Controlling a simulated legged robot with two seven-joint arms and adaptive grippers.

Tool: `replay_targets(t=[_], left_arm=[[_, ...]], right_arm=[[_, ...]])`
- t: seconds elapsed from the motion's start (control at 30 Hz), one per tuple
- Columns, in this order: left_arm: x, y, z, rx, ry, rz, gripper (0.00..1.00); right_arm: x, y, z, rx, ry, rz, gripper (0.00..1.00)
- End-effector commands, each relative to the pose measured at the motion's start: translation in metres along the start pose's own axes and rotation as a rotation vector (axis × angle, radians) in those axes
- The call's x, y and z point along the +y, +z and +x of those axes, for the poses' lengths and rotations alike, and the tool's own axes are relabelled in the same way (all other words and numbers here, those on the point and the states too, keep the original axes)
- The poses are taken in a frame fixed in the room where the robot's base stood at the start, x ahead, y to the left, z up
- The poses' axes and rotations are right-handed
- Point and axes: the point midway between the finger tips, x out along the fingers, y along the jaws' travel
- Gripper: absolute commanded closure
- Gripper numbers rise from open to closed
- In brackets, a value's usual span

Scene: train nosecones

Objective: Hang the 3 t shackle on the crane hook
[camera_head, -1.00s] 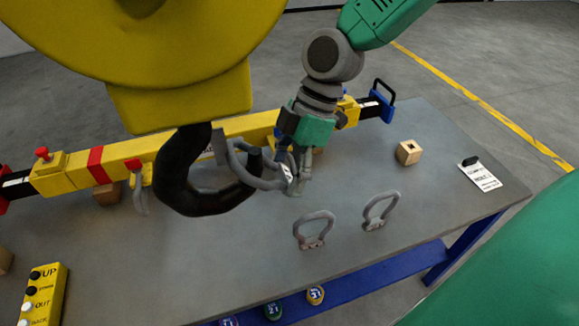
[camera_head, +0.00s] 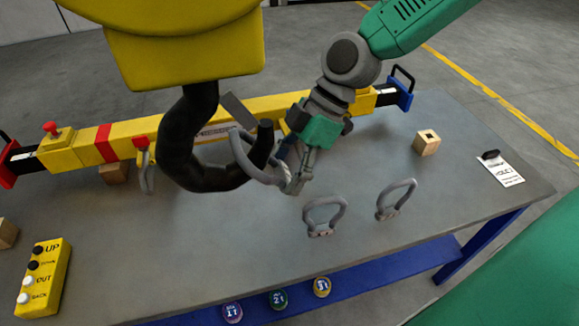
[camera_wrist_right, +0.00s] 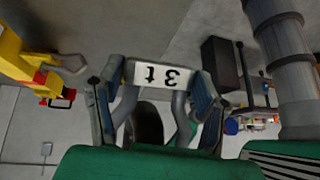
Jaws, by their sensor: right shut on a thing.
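The black crane hook (camera_head: 176,145) hangs from the yellow hook block (camera_head: 185,55) over the table, its tip pointing up. My right gripper (camera_head: 297,176) is shut on a grey shackle (camera_head: 240,152) just right of the hook. Its bow overlaps the hook's tip and mouth in the head view; I cannot tell whether the tip passes through it. In the right wrist view the shackle's white label reads "3 t" upside down (camera_wrist_right: 163,76), between the two fingers. A dark curved part, probably the hook, shows between its legs (camera_wrist_right: 147,122). My left gripper is not in view.
Two grey shackles, one (camera_head: 324,216) and another (camera_head: 396,200), stand on the grey table (camera_head: 230,245). A yellow beam (camera_head: 85,148) lies behind the hook. A wooden block (camera_head: 426,143), a label card (camera_head: 499,170) and a yellow button box (camera_head: 44,280) are around the edges.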

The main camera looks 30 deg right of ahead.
Motion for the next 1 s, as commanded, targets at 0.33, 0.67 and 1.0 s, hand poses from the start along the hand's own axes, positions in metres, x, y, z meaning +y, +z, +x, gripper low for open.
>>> replay_targets(t=[0.33,0.67,1.0], left_arm=[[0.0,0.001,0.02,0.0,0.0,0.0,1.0],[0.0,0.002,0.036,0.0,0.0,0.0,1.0],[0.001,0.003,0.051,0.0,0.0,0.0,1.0]], right_arm=[[0.003,0.0,0.019,0.066,0.002,-0.006,0.92],[0.004,-0.003,0.033,0.118,0.005,-0.015,0.92],[0.006,-0.003,0.044,0.167,0.008,-0.021,0.92]])
